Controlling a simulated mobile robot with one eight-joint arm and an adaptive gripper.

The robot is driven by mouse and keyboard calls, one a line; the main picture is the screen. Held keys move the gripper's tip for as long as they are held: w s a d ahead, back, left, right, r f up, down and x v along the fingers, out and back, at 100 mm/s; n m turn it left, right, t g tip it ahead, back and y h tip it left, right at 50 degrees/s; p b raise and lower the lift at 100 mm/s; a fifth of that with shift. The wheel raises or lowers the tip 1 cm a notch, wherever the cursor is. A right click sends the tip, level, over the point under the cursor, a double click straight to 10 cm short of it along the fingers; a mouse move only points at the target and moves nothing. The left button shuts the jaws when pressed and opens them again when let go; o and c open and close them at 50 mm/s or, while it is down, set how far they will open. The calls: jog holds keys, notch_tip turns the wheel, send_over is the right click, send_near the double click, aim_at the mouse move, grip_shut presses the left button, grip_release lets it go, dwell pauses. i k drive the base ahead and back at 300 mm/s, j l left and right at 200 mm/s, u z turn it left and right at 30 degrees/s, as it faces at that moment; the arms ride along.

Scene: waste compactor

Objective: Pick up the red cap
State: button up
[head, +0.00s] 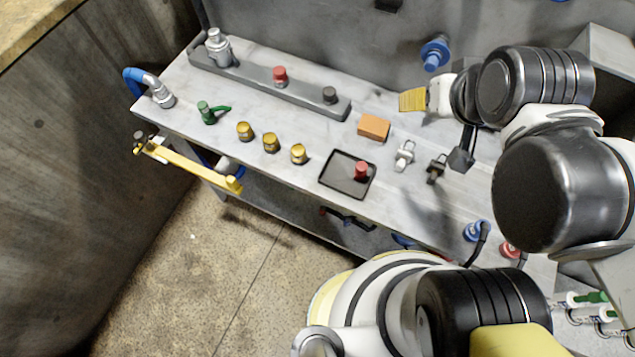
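A small red cap (361,170) stands upright on the dark square tray (338,187), towards the tray's right side. A second red cap (280,75) sits on the grey raised bar at the back of the bench. I cannot tell from the view alone which of them the task means. My gripper (437,129) is above the bench, right of the orange block, apart from both caps. Its yellow-padded finger and its dark finger are spread wide, with nothing visible between them.
An orange block (374,127) and small metal fittings (404,155) lie between my gripper and the tray. Several yellow caps (271,143) stand left of the tray. A green-handled valve (209,113) is farther left. A blue knob (434,54) protrudes from the back wall.

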aim_at(361, 168)
jog(key=u, duration=0.4)
jog(key=k+z, duration=0.1)
jog(key=k, duration=0.8)
